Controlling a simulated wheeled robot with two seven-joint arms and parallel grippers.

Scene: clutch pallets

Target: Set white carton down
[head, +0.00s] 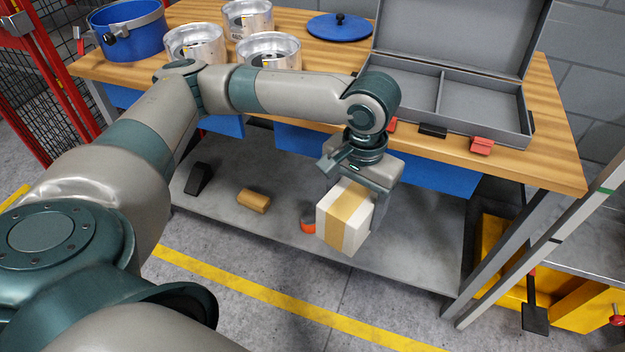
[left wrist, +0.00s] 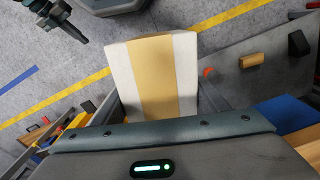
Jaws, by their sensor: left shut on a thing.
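The white carton (head: 346,216) has a broad tan band around it. My left gripper (head: 358,190) is shut on it and holds it in the air in front of the workbench, over the front edge of the grey lower shelf (head: 400,262). In the left wrist view, the carton (left wrist: 122,75) sits between the fingers of my left gripper (left wrist: 160,108), with its banded face toward the camera. The carton's far side is hidden.
On the lower shelf are a wooden block (head: 254,201), a black wedge (head: 198,178) and an orange item (head: 308,219) partly behind the carton. The wooden bench top (head: 555,165) holds an open grey case (head: 480,104), several metal cans, a blue pot (head: 130,32) and a blue lid (head: 340,27).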

